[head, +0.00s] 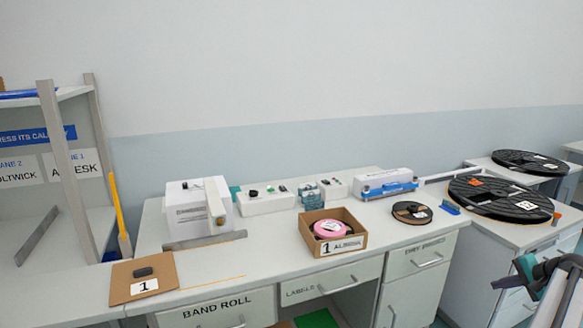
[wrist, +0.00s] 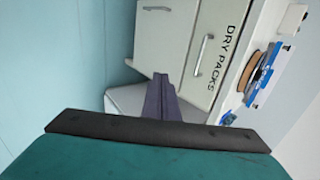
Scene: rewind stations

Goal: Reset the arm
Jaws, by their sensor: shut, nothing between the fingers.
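My gripper (head: 500,285) shows at the lower right of the head view, beside the right-hand bench and clear of the things on it. Part of my arm, white and teal, is behind it at the picture edge. In the wrist view my gripper's dark fingers (wrist: 160,92) are together and empty. Beyond them are the white drawer fronts (wrist: 212,55) marked DRY PACKS, turned on their side. Nothing touches the fingers.
The bench holds a cardboard box (head: 308,238) with a pink roll (head: 328,229), a small black reel (head: 412,211), a white machine (head: 198,212) and a brown card (head: 125,278) marked 1. Large black reels (head: 500,198) lie at the right. A shelf (head: 60,180) stands left.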

